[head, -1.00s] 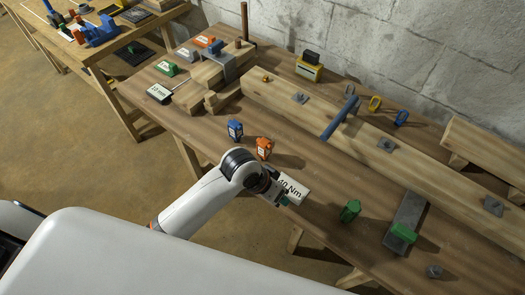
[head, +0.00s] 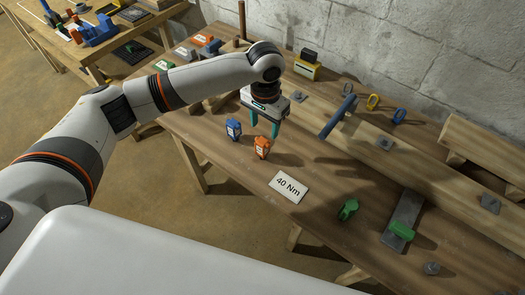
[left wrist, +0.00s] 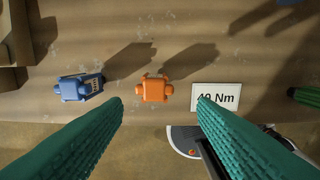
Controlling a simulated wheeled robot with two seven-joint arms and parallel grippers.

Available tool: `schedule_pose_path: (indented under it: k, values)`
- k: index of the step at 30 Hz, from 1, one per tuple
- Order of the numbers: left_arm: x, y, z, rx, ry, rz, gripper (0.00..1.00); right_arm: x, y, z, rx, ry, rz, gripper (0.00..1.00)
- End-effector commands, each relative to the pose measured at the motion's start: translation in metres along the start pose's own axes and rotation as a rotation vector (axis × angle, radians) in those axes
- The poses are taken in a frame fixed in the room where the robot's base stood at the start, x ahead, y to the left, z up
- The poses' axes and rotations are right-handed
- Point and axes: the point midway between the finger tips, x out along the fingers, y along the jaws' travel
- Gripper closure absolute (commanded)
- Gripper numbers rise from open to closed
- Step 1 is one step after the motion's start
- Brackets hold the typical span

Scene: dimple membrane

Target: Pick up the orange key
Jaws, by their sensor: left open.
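The orange key (head: 262,147) stands on the wooden workbench, just right of a blue key (head: 234,129) and up-left of a white card reading "40 Nm" (head: 289,187). My left gripper (head: 264,131) is open, with its teal fingers pointing down above the bench, near and behind the two keys. In the left wrist view the orange key (left wrist: 154,90) shows between and beyond the open fingertips (left wrist: 160,102), with the blue key (left wrist: 80,87) to its left and the card (left wrist: 216,97) to its right. Nothing is between the fingers. My right gripper is not in view.
A green key (head: 348,209) stands right of the card. A long timber beam (head: 410,160) with a blue bar (head: 338,117) lies along the back, near the wall. A grey plate with a green handle (head: 401,230) lies at right. Bench around the card is clear.

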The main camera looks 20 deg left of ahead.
Motion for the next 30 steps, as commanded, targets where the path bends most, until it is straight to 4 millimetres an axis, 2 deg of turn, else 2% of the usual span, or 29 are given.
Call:
schedule_pose_path:
  k: [1,6,14,21,25,30]
  values:
    - [0.011,0.000,-0.001,-0.001,0.005,-0.001,0.47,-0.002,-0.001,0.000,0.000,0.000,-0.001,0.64]
    - [0.038,0.000,-0.001,0.002,0.003,-0.001,0.47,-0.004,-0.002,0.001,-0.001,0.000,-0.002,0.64]
    - [0.059,0.002,0.000,0.002,0.000,0.000,0.47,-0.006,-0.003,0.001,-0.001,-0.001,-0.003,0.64]
    - [0.094,0.007,0.000,0.002,0.001,0.000,0.47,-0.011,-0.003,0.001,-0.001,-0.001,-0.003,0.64]
    - [0.102,0.007,0.000,0.003,-0.001,0.000,0.47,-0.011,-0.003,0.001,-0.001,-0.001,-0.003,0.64]
    - [0.103,0.007,0.000,0.004,-0.002,-0.001,0.47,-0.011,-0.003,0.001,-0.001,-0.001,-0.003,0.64]
